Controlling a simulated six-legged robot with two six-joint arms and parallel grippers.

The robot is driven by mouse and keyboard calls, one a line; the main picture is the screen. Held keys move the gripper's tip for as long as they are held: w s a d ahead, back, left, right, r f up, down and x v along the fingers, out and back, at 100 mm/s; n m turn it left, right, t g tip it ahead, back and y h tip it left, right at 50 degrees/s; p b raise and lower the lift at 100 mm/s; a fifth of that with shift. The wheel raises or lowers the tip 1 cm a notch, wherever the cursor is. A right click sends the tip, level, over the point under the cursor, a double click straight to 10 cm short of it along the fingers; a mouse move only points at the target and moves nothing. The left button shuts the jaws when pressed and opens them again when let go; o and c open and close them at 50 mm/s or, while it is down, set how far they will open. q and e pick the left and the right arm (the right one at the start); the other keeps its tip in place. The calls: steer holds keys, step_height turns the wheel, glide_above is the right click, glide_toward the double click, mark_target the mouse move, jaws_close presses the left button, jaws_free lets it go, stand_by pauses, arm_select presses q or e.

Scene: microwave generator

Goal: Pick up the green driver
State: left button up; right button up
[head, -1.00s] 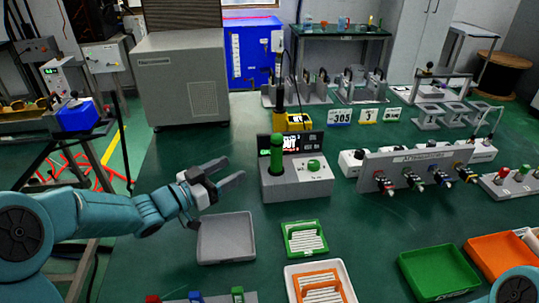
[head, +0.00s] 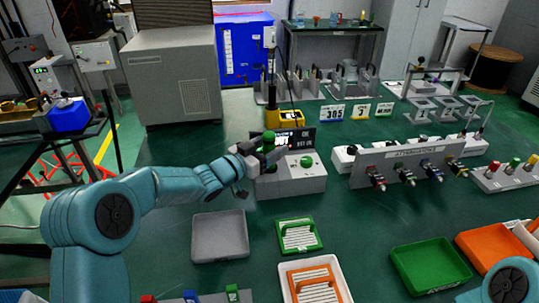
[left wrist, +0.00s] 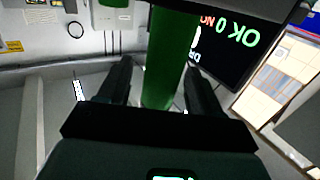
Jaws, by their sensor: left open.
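The green driver (head: 269,139) stands upright in a grey holder block (head: 300,184) with a dark display (head: 297,137) behind it. My left gripper (head: 268,160) is open at the driver, covering part of its handle in the head view. In the left wrist view the green handle (left wrist: 165,60) stands between the two dark fingers (left wrist: 155,88), with gaps seen on both sides. The driver's lower end is hidden by the gripper. My right gripper is not in view; only a bit of my right arm shows at the lower right.
A grey tray (head: 220,253) lies in front of the holder, below my left arm. A green-framed rack (head: 299,252) and a white tray (head: 288,290) are near it. The attenuator panel (head: 412,166) stands to the right. A yellow-based tool (head: 287,117) is behind the display.

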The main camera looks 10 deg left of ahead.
arm_select(q)
steer(key=shift+r, duration=0.1)
steer(key=c, duration=1.1)
steer(key=shift+c, duration=0.2)
steer(key=shift+r, duration=0.15)
